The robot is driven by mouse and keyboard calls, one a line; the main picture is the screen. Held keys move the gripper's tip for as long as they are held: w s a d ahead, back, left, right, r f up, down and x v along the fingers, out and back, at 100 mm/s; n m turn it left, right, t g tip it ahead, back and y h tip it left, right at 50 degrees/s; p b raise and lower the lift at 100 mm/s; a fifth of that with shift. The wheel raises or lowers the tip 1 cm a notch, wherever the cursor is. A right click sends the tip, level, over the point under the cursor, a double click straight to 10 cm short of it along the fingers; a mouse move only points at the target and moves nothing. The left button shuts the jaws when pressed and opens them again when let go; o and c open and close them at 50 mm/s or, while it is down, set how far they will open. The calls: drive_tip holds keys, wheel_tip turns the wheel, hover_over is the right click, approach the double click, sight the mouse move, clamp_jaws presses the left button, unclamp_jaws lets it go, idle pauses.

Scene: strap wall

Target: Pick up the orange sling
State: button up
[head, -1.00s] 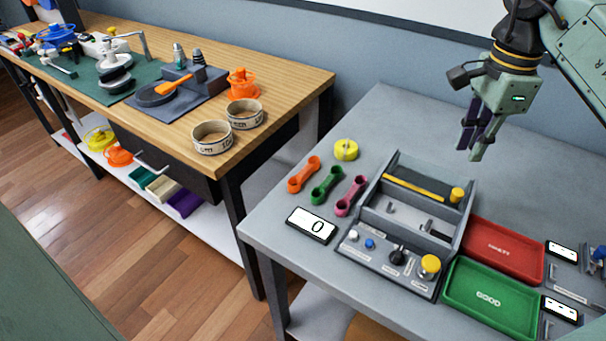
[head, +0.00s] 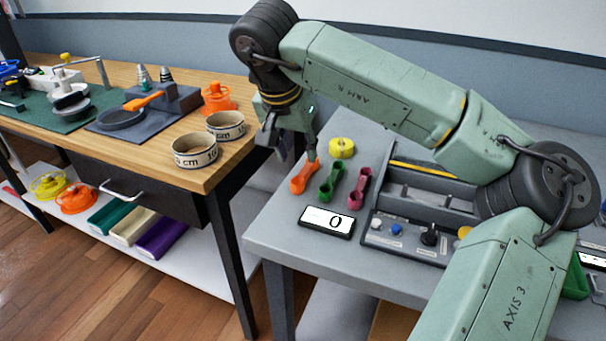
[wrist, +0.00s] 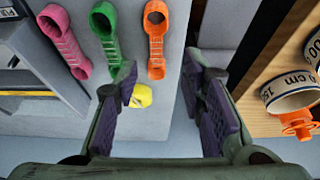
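The orange sling (head: 304,178), a strap with a ring at each end, lies on the grey table at the left of a row with a green sling (head: 331,182) and a pink sling (head: 359,188). In the wrist view the orange sling (wrist: 156,40) lies ahead of the fingers, toward the top. My gripper (head: 290,152) hangs over the table's left edge close to the orange sling's far end, which it partly hides. In the wrist view my gripper (wrist: 172,110) is open, with its two purple pads apart and nothing between them.
A yellow tape roll (head: 341,148) sits behind the slings. A counter display (head: 327,222) reading 0 lies in front, and a grey control box (head: 405,237) stands to the right. A wooden bench with two rings (head: 195,151) is to the left, across a gap.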

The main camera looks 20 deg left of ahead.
sight(304, 170)
drive_tip(key=shift+p+x, duration=0.65)
drive_tip(key=shift+x, duration=2.4)
drive_tip(key=shift+s+d, duration=0.2)
drive_tip(key=shift+c, duration=0.4)
clamp_jaws()
